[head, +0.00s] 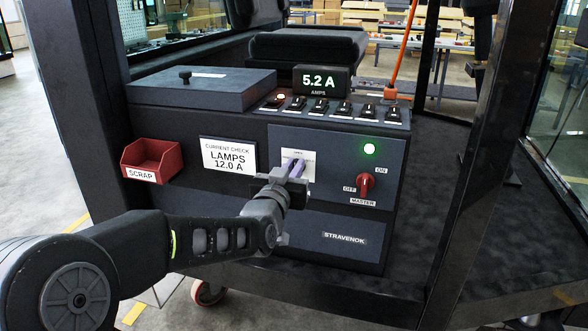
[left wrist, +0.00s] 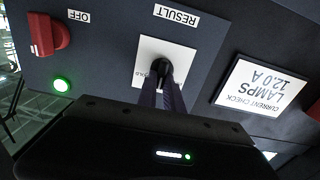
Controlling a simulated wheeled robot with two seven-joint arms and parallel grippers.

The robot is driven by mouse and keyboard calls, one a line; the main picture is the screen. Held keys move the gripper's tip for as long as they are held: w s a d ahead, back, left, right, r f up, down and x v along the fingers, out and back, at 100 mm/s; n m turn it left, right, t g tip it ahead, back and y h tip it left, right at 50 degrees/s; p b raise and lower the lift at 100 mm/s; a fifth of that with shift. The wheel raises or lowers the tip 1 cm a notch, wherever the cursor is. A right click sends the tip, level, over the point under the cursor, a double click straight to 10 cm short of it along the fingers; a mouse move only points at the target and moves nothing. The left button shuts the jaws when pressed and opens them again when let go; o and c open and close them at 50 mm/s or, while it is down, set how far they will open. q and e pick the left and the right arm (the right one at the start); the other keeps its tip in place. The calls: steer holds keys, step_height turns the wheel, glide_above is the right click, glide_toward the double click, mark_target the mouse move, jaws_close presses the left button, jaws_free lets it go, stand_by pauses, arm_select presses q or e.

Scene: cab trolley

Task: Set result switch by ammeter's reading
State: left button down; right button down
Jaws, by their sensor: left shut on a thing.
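The ammeter (head: 322,80) on top of the console reads 5.2 A. The card (head: 228,156) on the console front says CURRENT CHECK, LAMPS 12.0 A. The result switch is a black knob (left wrist: 160,68) on a white plate (left wrist: 150,50), under the word RESULT in the upside-down left wrist view. My left gripper (head: 294,165) is shut on this knob, its fingers (left wrist: 163,90) reaching it from the front. In the head view the gripper hides the knob and part of the plate (head: 306,158). The smaller plate markings are mostly hidden or unreadable. My right gripper is not in view.
A red master switch (head: 366,185) sits right of the gripper, below a lit green lamp (head: 369,148). Several small switches (head: 343,108) line the console top; one lamp (head: 281,96) glows there. A red SCRAP bin (head: 152,158) hangs at left. A dark cab post (head: 468,170) stands at right.

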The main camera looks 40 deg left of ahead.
arm_select(q)
steer(key=shift+s+a+f+n+b, duration=0.1)
steer(key=shift+a+n+b, duration=0.05)
steer(key=shift+n+b, duration=1.9)
steer(key=shift+s+a+f+n+b, duration=0.1)
steer(key=shift+a+n+b, duration=0.1)
steer(key=shift+n+b, duration=1.8)
steer(key=shift+a+f+n+b, duration=0.1)
steer(key=shift+a+n+b, duration=0.05)
steer(key=shift+n+b, duration=1.85)
steer(key=shift+b, duration=0.3)
steer(key=c, duration=1.5)
jaws_free()
steer(key=p+v, duration=0.1)
steer(key=v, duration=0.6)
steer(key=shift+s+d, duration=0.15)
steer(key=shift+s, duration=0.2)
